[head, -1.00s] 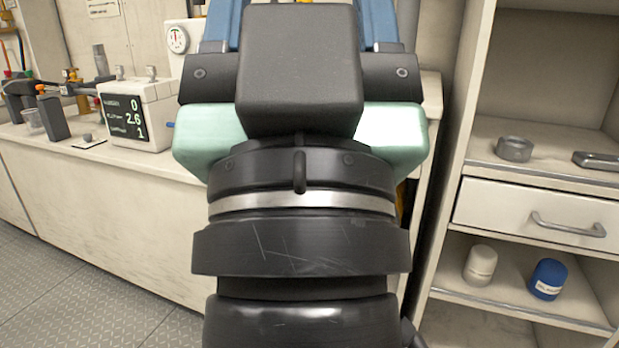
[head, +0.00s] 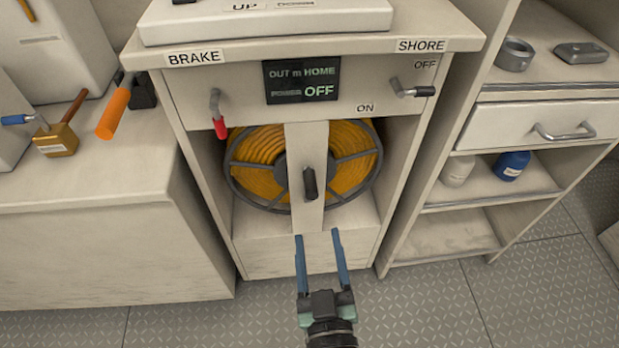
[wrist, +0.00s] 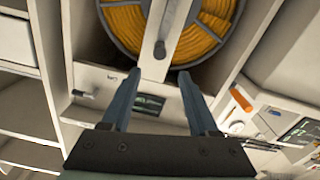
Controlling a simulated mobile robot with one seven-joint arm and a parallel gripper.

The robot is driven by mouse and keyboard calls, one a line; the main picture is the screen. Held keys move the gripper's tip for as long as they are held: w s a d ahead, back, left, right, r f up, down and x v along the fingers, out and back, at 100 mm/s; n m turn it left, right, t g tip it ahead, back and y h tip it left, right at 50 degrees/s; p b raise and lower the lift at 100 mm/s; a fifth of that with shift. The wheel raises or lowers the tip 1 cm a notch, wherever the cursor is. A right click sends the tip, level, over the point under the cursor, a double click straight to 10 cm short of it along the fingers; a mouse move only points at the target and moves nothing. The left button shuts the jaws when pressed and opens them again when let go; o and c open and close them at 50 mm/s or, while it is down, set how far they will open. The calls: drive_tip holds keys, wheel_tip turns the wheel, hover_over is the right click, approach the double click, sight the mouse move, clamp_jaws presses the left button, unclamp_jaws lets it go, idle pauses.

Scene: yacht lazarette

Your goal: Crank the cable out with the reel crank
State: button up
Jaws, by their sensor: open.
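The cable reel (head: 255,180) holds yellow-orange cable and sits in an open cabinet, behind a pale vertical bar (head: 307,145). The reel crank has a dark handle (head: 310,183) on the front of that bar. In the wrist view the handle (wrist: 159,50) shows above my fingers, and the reel (wrist: 125,25) fills the top. My gripper (head: 319,236) is open and empty, in front of and below the handle, apart from it. It also shows in the wrist view (wrist: 160,80).
The BRAKE lever (head: 217,115) with a red grip is at upper left of the reel. The SHORE lever (head: 412,91) with a dark grip is at upper right. Shelves (head: 450,235) stand close on the right.

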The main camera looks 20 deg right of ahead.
sight(311, 188)
drive_tip(key=x, duration=1.1)
drive_tip(key=shift+f+b, duration=0.1)
drive_tip(key=shift+b, duration=0.2)
drive_tip(key=shift+w+d+f, duration=0.1)
drive_tip(key=shift+w+d, duration=0.15)
drive_tip(key=shift+w, duration=0.45)
clamp_jaws()
idle(0.5)
